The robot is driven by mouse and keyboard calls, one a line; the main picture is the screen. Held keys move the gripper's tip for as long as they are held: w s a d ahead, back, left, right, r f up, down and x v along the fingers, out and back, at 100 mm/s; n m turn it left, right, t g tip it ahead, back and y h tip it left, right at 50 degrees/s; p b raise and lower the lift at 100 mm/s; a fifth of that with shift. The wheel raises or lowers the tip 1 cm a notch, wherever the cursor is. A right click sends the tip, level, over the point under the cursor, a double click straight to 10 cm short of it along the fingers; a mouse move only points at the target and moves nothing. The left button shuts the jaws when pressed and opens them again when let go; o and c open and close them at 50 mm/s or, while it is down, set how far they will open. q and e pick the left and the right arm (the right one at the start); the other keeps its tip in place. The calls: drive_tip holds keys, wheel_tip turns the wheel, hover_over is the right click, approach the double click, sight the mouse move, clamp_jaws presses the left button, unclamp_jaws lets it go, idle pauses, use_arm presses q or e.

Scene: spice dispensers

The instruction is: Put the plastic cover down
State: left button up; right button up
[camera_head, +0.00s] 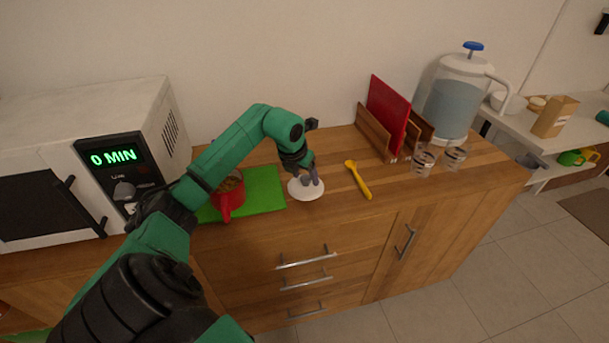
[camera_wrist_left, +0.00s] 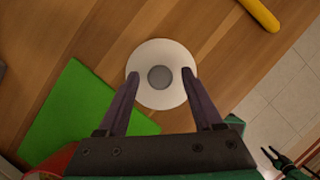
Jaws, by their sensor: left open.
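The plastic cover (camera_head: 297,190) is a white disc with a grey round knob in its middle. It lies flat on the wooden counter, just right of the green board; it also shows in the left wrist view (camera_wrist_left: 150,94). My left gripper (camera_head: 314,180) is right above it. In the left wrist view the two fingers (camera_wrist_left: 160,78) are open, one on each side of the knob and apart from it. My right gripper is not clearly seen in the head view; a dark green and black gripper shape (camera_wrist_left: 284,160) shows at the lower right of the left wrist view.
A red mug (camera_head: 229,196) stands on the green board (camera_head: 264,187). A yellow spoon (camera_head: 359,180) lies right of the cover. A white microwave (camera_head: 120,120) stands at the left. A red board (camera_head: 387,112) in a wooden rack, two glasses (camera_head: 424,161) and a water dispenser (camera_head: 455,105) stand at the right.

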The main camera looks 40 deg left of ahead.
use_arm(q)
drive_tip(key=b+v, duration=0.1)
drive_tip(key=v, duration=1.1)
